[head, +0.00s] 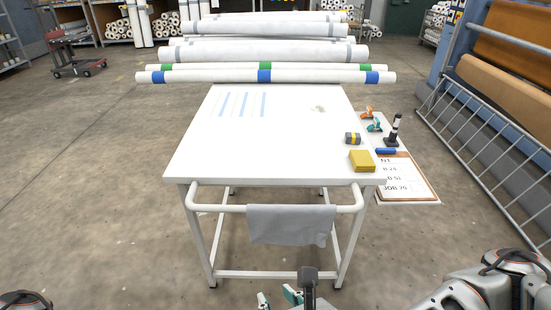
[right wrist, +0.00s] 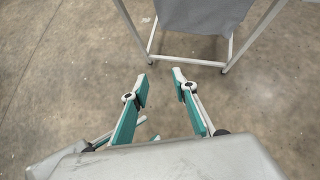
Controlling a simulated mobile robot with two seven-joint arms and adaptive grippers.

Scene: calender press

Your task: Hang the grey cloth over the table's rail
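The grey cloth (head: 291,226) hangs over the white rail (head: 228,208) on the near side of the white table (head: 270,160), right of the rail's middle. Its front flap hangs down, slightly uneven at the lower edge. Its lower part also shows at the top of the right wrist view (right wrist: 204,14). My right gripper (head: 278,298), with teal finger pads, is at the bottom of the head view, on the near side of the cloth and apart from it. In the right wrist view the gripper (right wrist: 161,86) is open and empty, with floor between its fingers. My left gripper is out of view.
On the table's right side are a yellow block (head: 362,161), a grey and yellow item (head: 352,138) and clamps (head: 370,118). A clipboard (head: 408,180) lies beyond the right edge. White rolls (head: 300,74) lie behind the table. A metal rack (head: 480,160) stands right.

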